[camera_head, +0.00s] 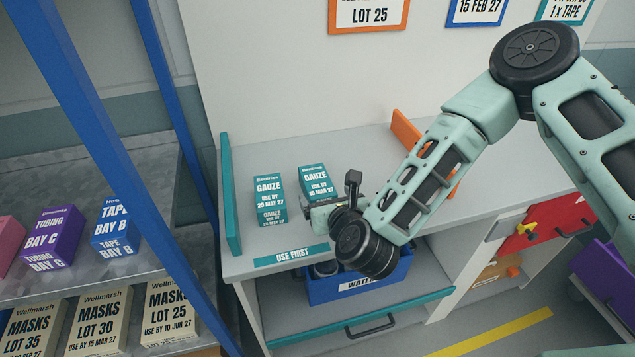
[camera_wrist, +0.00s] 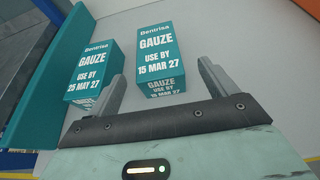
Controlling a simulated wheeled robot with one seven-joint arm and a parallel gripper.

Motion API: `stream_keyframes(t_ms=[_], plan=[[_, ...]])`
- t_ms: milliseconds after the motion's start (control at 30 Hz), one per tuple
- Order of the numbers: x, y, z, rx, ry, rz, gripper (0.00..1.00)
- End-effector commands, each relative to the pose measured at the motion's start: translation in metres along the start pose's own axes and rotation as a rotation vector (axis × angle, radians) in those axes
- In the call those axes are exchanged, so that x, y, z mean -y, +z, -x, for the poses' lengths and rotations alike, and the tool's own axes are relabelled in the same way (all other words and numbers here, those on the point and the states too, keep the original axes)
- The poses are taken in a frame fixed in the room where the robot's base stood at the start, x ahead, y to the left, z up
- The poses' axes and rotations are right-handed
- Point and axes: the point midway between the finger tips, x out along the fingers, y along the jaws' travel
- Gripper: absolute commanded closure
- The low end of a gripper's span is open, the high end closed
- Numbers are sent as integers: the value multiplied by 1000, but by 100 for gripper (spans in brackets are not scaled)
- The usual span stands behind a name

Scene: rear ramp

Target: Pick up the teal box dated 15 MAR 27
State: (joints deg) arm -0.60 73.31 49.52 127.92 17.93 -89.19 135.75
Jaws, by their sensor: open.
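The teal gauze box dated 15 MAR 27 (camera_head: 315,184) stands on the grey counter, right of a second teal gauze box (camera_head: 269,199) dated 25 MAY 27. In the wrist view the 15 MAR 27 box (camera_wrist: 163,58) is ahead of and between my fingers, and the 25 MAY 27 box (camera_wrist: 93,62) is left of the left finger. My gripper (camera_wrist: 163,88) is open and empty. In the head view my gripper (camera_head: 318,212) is just in front of the 15 MAR 27 box and partly hidden by my wrist. I cannot tell whether a finger touches the box.
A teal divider (camera_head: 231,197) stands left of the boxes and an orange divider (camera_head: 407,134) to the right. A "USE FIRST" strip (camera_head: 291,256) lies on the counter's front edge. A blue bin (camera_head: 330,288) sits below. A blue-framed shelf (camera_head: 110,260) holds boxes at left.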

Motion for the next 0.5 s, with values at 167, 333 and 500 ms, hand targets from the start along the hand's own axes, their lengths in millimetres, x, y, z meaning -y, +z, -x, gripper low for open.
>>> stream_keyframes(t_ms=[167,333,500], plan=[[0,1,-19,0,-2,0,15],[-1,3,-30,1,-1,1,15],[-2,4,-54,0,-2,2,15]])
